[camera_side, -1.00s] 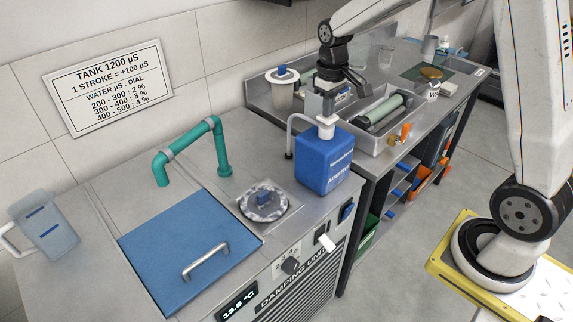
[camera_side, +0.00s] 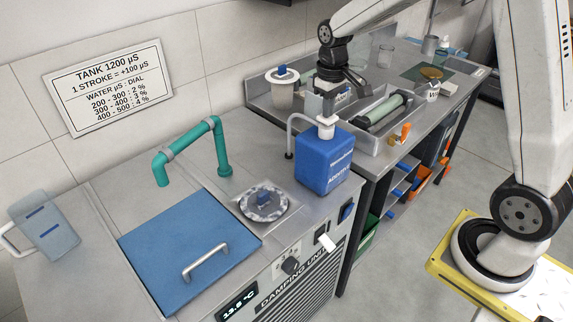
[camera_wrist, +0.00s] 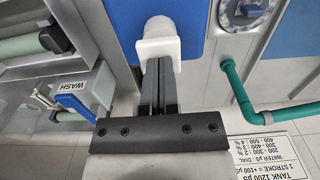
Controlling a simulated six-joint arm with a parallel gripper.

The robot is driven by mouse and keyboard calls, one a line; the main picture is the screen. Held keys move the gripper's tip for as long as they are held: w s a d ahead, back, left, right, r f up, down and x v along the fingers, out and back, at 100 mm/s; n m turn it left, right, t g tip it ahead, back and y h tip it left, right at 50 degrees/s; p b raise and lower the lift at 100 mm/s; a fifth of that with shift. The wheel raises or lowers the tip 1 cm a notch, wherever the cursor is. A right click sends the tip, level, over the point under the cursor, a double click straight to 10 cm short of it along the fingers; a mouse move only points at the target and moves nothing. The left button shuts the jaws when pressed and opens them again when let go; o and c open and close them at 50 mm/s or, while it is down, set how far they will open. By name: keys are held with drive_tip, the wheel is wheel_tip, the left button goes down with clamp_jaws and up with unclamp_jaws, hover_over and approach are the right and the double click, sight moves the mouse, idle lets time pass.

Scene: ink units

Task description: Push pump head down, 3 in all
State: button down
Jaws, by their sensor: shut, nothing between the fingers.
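The blue additive bottle (camera_side: 323,166) stands upright on the steel unit. Its white pump head (camera_side: 326,121) is on top, with a grey hose curving off to the left. My gripper (camera_side: 327,113) is shut and empty, pointing down directly over the pump head. In the wrist view, the shut dark fingers (camera_wrist: 158,64) end at the white pump head (camera_wrist: 158,47); they look to be at or very near its top, but contact is hard to tell. The fingers partly cover the pump head there.
Left of the bottle are a round cap (camera_side: 263,203), a green pipe (camera_side: 190,136) and a blue lid (camera_side: 180,245) with a handle. A jug (camera_side: 45,228) stands far left. A sink tray (camera_side: 375,128) and lidded cup (camera_side: 283,95) lie behind.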

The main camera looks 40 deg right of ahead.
drive_tip(key=shift+r, duration=1.4)
drive_tip(key=shift+f, duration=1.9)
drive_tip(key=shift+r, duration=1.9)
wheel_tip(320, 180, up, 10)
idle(0.9)
